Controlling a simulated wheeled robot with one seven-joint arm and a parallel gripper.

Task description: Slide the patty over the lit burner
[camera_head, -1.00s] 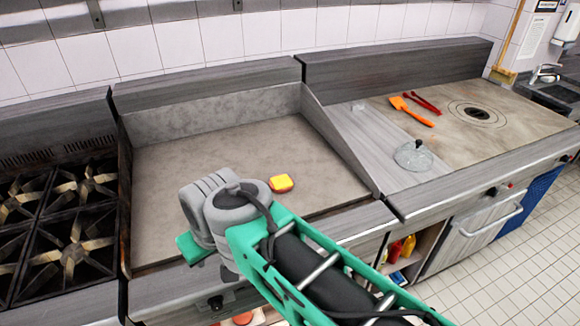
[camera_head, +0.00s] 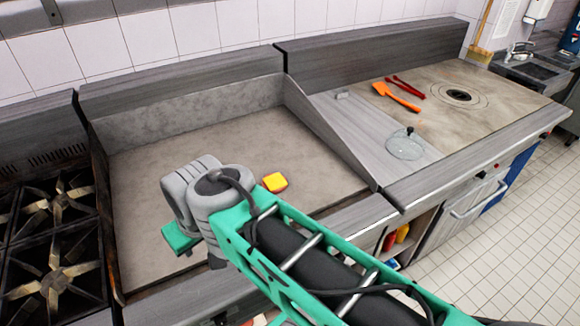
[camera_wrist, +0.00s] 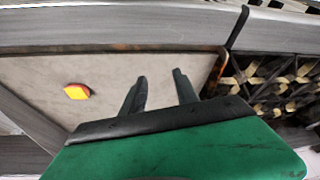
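The patty (camera_head: 275,183) is a small piece with a yellow top and an orange-red edge. It lies on the grey griddle plate (camera_head: 170,155), just right of my arm in the head view. It also shows in the wrist view (camera_wrist: 77,91), left of my fingers. My gripper (camera_wrist: 160,77) is open and empty, its two dark fingers apart above the griddle. In the head view my arm mostly hides it.
A raised steel side wall (camera_head: 325,135) bounds the griddle on the right. Beyond it are a glass lid (camera_head: 405,146), an orange spatula (camera_head: 396,96), red tongs (camera_head: 409,88) and a round plate ring (camera_head: 459,96). The griddle's back is clear.

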